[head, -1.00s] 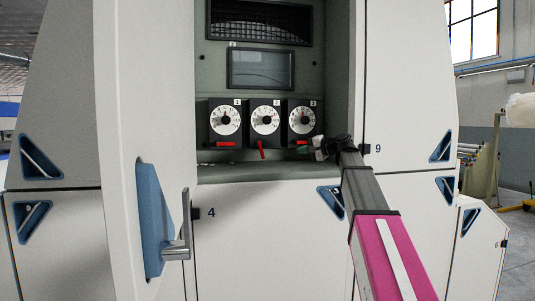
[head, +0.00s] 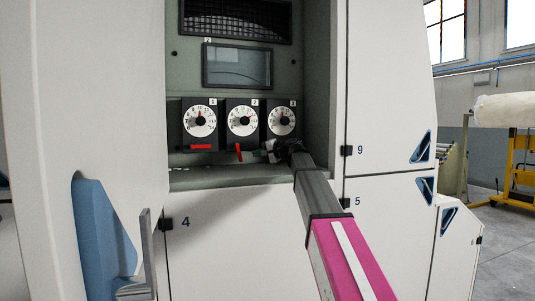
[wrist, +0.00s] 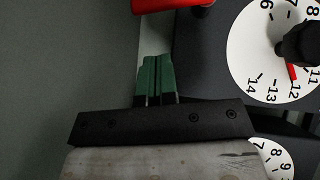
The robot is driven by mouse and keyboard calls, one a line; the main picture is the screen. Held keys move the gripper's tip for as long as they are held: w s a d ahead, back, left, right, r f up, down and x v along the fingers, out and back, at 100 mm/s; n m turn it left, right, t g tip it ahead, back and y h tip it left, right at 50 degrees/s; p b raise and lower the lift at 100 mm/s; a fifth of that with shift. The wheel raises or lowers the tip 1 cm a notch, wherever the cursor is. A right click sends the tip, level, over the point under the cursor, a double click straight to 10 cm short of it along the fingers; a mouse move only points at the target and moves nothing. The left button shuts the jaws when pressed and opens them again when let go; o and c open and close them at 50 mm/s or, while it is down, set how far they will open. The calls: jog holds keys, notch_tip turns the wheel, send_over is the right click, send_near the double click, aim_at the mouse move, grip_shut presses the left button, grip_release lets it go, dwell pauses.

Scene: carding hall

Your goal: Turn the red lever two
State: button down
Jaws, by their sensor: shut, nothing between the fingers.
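Three white dials on black blocks marked 1, 2 and 3 stand in a row in the recess. Red lever two (head: 239,152) hangs steeply, slightly tilted, under dial two (head: 242,121). The lever under dial one (head: 201,147) lies horizontal. The lever under dial three (head: 282,121) is hidden behind my gripper (head: 268,150), which points left, just right of lever two. In the wrist view, my gripper's green fingers (wrist: 155,75) are shut and empty. A red lever (wrist: 172,3) shows ahead of them at the top edge, apart from the fingertips.
A ledge (head: 215,178) runs below the dials, and a dark screen (head: 237,66) is above. The open door (head: 110,100) with a blue recess and metal handle (head: 150,255) is at left. The recess's right side wall (head: 320,90) is close to my arm.

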aim_at(238, 152)
jog(key=shift+s+a+f, duration=0.15)
jog(key=shift+a+f, duration=0.05)
jog(key=shift+a, duration=0.5)
jog(key=shift+s+a+f, duration=0.15)
jog(key=shift+a, duration=0.5)
jog(key=shift+s+a+f, duration=0.15)
jog(key=shift+a+f, duration=0.05)
jog(key=shift+a, duration=0.5)
jog(key=shift+s+a+f+m+y, duration=0.1)
jog(key=shift+a+f+m+y, duration=0.2)
jog(key=shift+m+y, duration=0.15)
jog(key=shift+s+a+f, duration=0.1)
jog(key=shift+a+f, duration=0.1)
jog(key=shift+a, duration=0.15)
jog(key=shift+d, duration=0.1)
